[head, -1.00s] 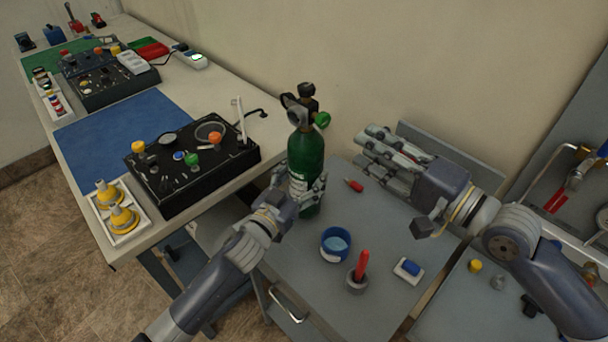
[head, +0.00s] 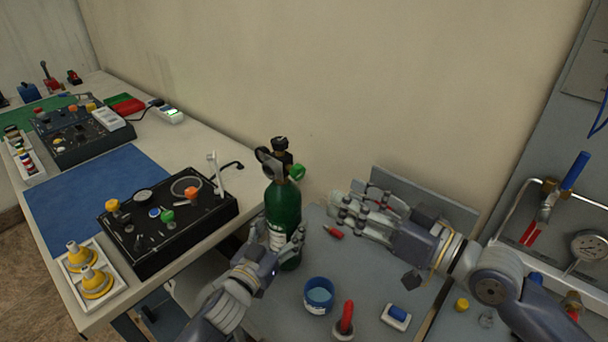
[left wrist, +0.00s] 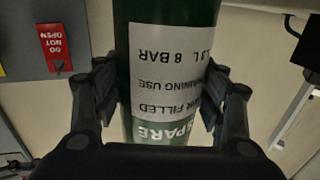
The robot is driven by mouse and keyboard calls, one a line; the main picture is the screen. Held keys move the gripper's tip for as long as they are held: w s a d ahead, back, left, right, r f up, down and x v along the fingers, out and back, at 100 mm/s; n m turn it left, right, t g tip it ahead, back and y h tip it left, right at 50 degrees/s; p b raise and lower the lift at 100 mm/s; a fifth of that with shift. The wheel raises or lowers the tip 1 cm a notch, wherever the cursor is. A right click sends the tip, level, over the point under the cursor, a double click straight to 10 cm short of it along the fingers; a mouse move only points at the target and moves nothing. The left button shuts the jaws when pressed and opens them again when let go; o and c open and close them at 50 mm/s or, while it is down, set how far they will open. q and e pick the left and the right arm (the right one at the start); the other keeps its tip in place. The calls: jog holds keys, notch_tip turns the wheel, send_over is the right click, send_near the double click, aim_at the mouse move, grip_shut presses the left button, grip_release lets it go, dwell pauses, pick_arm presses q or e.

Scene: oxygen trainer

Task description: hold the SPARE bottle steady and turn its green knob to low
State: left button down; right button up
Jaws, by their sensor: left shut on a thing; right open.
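The SPARE bottle (head: 283,206) is a green cylinder standing upright on the grey table, with a black and grey regulator on top. Its green knob (head: 297,173) sticks out on the right of the regulator. My left gripper (head: 279,238) is shut around the lower body of the bottle. My right gripper (head: 345,210) is open and empty, to the right of the bottle and lower than the knob.
A blue cup (head: 319,296), a red-handled item (head: 346,318), a blue-and-white block (head: 396,317) and a small red piece (head: 333,232) are on the table. A black control panel (head: 165,222) stands on the bench at left. The wall is close behind.

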aim_at(301, 174)
jog(key=w+a+n, duration=0.2)
jog(key=n, duration=0.2)
jog(key=w+a+n, duration=0.3)
jog(key=n, duration=0.1)
jog(key=w+a+n, duration=0.3)
jog(key=n, duration=0.1)
dwell(0.8)
jog(key=c, duration=1.1)
